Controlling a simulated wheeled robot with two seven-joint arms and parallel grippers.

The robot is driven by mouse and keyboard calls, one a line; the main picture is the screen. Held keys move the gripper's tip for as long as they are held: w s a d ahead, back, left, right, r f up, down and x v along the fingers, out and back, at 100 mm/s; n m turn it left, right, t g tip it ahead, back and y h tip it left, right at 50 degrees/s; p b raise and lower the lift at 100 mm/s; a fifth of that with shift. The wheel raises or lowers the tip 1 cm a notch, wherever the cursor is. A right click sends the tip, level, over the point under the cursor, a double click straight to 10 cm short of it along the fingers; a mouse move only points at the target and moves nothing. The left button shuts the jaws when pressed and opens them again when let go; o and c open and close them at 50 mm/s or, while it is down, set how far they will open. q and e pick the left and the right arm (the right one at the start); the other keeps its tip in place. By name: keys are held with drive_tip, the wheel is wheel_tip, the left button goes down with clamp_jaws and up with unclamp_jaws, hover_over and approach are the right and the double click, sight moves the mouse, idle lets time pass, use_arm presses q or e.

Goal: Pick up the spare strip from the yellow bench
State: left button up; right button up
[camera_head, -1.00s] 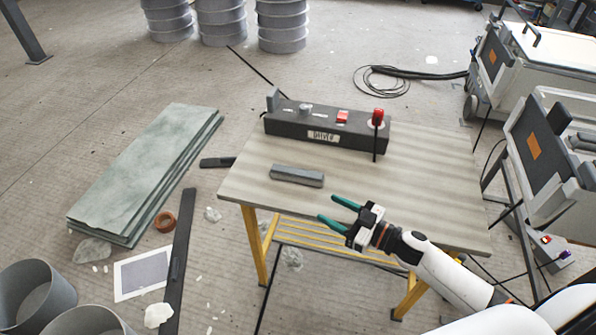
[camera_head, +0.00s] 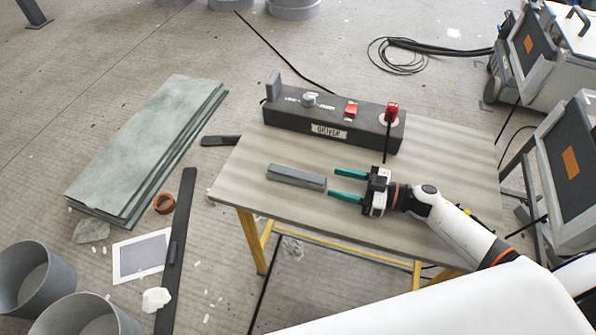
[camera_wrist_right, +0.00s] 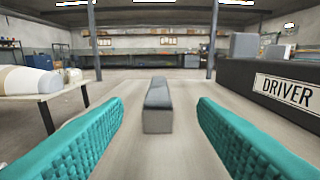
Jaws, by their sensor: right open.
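The spare strip is a short grey bar (camera_head: 296,177) lying flat on the top of the yellow-legged bench (camera_head: 440,189), near its left front edge. My right gripper (camera_head: 347,185) is open just to the right of the strip, with its two teal fingers pointing left at the strip's end. In the right wrist view the strip (camera_wrist_right: 158,106) lies straight ahead, centred between the open teal fingers (camera_wrist_right: 160,128) and beyond their tips. Nothing is between the fingers. My left gripper is not in view.
A dark box labelled DRIVER (camera_head: 335,122) with red switches stands along the bench's back, behind the strip. Green-grey sheets (camera_head: 145,150) lie on the floor at left. Grey machines (camera_head: 570,150) stand at right. The bench top right of the box's front is clear.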

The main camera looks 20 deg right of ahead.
sight(306, 176)
drive_tip(key=x, duration=0.8)
drive_tip(key=shift+a, duration=0.35)
drive_tip(key=shift+w+a, duration=0.25)
drive_tip(key=shift+a, duration=0.05)
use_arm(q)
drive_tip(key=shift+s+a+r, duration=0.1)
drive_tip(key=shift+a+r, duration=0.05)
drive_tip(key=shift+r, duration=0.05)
use_arm(e)
drive_tip(key=shift+c, duration=0.4)
